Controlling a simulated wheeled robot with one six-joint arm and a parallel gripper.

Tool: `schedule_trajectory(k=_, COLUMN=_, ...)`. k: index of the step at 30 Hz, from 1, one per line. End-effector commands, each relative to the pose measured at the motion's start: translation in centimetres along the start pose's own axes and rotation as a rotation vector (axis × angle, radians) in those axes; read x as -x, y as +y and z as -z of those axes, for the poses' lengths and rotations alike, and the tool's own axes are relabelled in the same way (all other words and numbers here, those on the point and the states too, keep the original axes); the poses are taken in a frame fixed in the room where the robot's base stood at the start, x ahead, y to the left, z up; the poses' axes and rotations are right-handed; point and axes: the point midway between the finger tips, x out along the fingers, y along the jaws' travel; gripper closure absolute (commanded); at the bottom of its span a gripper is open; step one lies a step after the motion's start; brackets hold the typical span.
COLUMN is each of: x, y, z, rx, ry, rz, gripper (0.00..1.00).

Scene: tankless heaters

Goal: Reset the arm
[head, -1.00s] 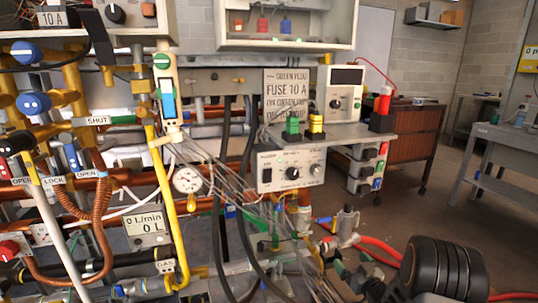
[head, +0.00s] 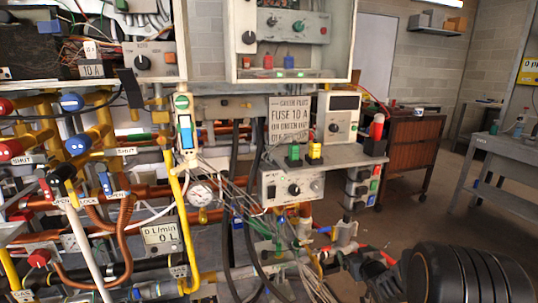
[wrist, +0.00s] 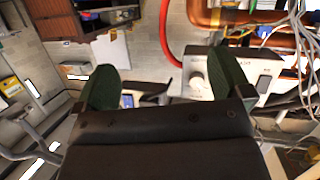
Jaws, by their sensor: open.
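My gripper (wrist: 165,78) is open, with two dark green finger pads spread apart at the middle of the wrist view. In the head view, a black ribbed cylinder (head: 470,275), which looks like part of my arm, fills the lower right corner. The gripper's fingers cannot be made out there.
A rack of pipes and valves (head: 75,145) fills the left. A knobbed control box (head: 292,187) and loose grey wires stand in the middle. A "FUSE 10 A" sign (head: 289,120) is above. A brown cabinet (head: 405,150) and grey table (head: 500,170) stand right, with open floor between.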

Motion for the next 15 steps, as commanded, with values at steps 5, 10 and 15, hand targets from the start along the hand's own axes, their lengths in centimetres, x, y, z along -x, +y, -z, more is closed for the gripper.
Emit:
schedule_trajectory(k=5, x=6.3, y=-0.5, z=9.7, rx=0.007, ry=-0.191, rz=-0.090, gripper=0.03)
schedule_trajectory(k=10, x=14.8, y=-2.5, z=16.2, rx=-0.038, ry=-0.441, rz=-0.132, gripper=0.03)
schedule_trajectory(k=15, x=23.1, y=-5.5, z=20.1, rx=-0.092, ry=-0.663, rz=-0.093, gripper=0.03)
